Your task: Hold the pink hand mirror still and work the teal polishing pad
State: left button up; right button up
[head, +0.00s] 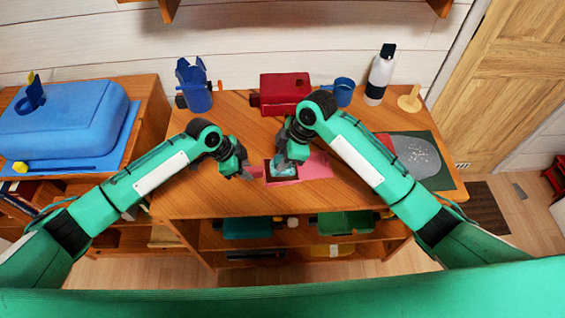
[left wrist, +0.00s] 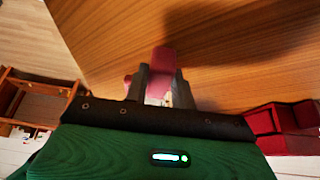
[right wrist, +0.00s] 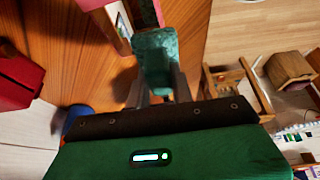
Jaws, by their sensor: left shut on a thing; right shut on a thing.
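The pink hand mirror (head: 284,181) is low over the front middle of the table, its face partly hidden by my right gripper. My left gripper (head: 249,176) is shut on its pink handle (left wrist: 161,58), seen between the fingers in the left wrist view. My right gripper (head: 283,164) is shut on the teal polishing pad (right wrist: 154,52), which shows mottled green in the right wrist view. There the mirror's pink rim and pale face (right wrist: 122,26) show just left of the pad. I cannot tell whether pad and mirror touch.
A red box (head: 284,92), blue mug (head: 344,92), blue holder (head: 196,92) and white bottle (head: 380,75) stand behind. A grey speckled piece on a dark green mat (head: 437,180) lies right.

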jog(key=shift+r, duration=1.25)
pick_arm(q)
jog(key=o, duration=1)
jog(key=v, duration=1.2)
